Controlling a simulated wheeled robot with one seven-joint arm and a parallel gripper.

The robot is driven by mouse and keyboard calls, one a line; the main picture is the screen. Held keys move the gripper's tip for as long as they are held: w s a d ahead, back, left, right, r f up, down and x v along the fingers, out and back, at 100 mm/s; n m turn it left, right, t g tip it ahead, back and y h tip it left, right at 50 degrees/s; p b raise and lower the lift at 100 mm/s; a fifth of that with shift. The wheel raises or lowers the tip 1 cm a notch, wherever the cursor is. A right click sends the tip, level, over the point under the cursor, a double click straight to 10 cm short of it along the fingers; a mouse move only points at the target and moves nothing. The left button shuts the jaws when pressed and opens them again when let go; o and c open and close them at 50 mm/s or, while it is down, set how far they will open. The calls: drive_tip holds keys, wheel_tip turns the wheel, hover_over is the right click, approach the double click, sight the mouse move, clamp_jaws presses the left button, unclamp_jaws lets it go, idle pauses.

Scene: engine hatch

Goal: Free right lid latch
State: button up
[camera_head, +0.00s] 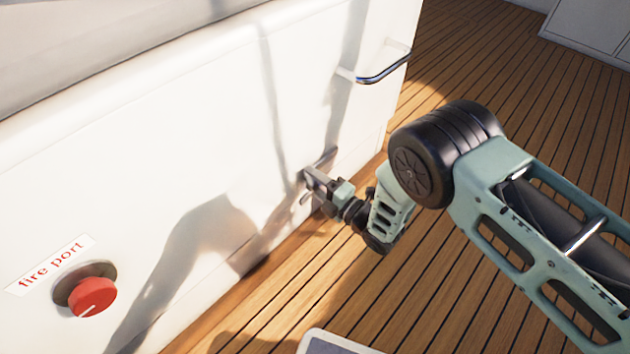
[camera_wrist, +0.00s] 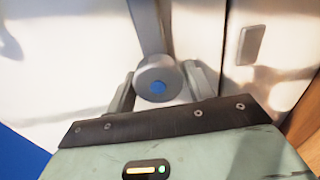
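The latch shows in the wrist view as a grey arm (camera_wrist: 148,30) ending in a round knob (camera_wrist: 157,80) with a blue centre. My gripper (camera_wrist: 160,70) has one finger on each side of the knob, spread apart, with little room beside it. I cannot tell whether either finger touches it. In the head view my gripper (camera_head: 318,181) is at the latch (camera_head: 322,157), low on the white panel (camera_head: 225,150) near its right end. My gripper hides much of the latch there.
A chrome handle (camera_head: 382,69) sticks out of the panel above and right of the latch. A red knob (camera_head: 93,297) sits at lower left under a "fire port" label (camera_head: 50,265). A grey plate (camera_wrist: 251,44) is right of the latch. Wooden deck (camera_head: 480,60) lies open beyond.

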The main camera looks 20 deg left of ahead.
drive_tip(key=shift+o, duration=0.8)
drive_tip(key=shift+s+d+r+p, duration=0.1)
drive_tip(key=shift+s+d+p, duration=0.1)
drive_tip(key=shift+d+p, duration=0.25)
drive_tip(key=p+v, duration=0.6)
drive_tip(key=v, duration=1)
drive_tip(key=shift+d, duration=0.25)
drive_tip(key=shift+s, duration=0.1)
